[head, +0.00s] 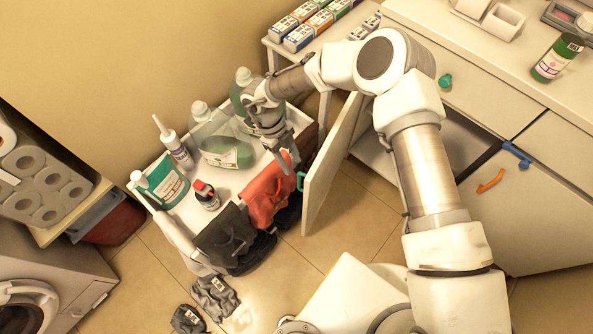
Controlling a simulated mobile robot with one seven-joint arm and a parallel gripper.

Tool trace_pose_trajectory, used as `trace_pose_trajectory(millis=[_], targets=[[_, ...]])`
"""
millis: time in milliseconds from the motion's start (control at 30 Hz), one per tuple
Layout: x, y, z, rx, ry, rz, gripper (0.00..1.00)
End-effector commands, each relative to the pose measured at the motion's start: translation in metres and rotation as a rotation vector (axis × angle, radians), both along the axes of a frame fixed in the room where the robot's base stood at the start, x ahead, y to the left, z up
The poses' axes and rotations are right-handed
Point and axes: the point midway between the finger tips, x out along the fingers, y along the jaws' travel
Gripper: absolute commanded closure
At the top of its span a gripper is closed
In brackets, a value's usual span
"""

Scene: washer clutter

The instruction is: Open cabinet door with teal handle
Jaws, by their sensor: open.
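The cabinet door (332,168) with the teal handle (300,181) stands swung out from the cabinet, seen nearly edge-on. Part of the dark cabinet interior (462,142) shows behind my arm. My gripper (284,158) is open, above the trolley and up and left of the teal handle, apart from it as far as I can see. Its fingers are small in the picture and partly blend with the bottles and clothes behind. My arm hides part of the door's hinge side and the cabinet opening.
A white trolley (224,184) with several bottles and hanging red and dark clothes stands close to the door's left. Grey cloths (214,297) lie on the floor. Other cabinet fronts have a blue handle (516,154), an orange handle (491,181) and a green knob (445,81).

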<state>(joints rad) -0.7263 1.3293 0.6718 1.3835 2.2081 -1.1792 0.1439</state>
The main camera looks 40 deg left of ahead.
Motion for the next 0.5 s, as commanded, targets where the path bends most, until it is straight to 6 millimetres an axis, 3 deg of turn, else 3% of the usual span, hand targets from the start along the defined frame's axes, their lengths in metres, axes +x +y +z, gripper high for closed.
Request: trace_pose_trajectory(millis=[33, 200, 500], targets=[[0.0, 0.006, 0.015, 0.003, 0.0, -0.001, 0.55], [0.0, 0.02, 0.049, 0.002, -0.001, 0.0, 0.55], [-0.001, 0.033, 0.08, 0.0, 0.001, 0.001, 0.55]])
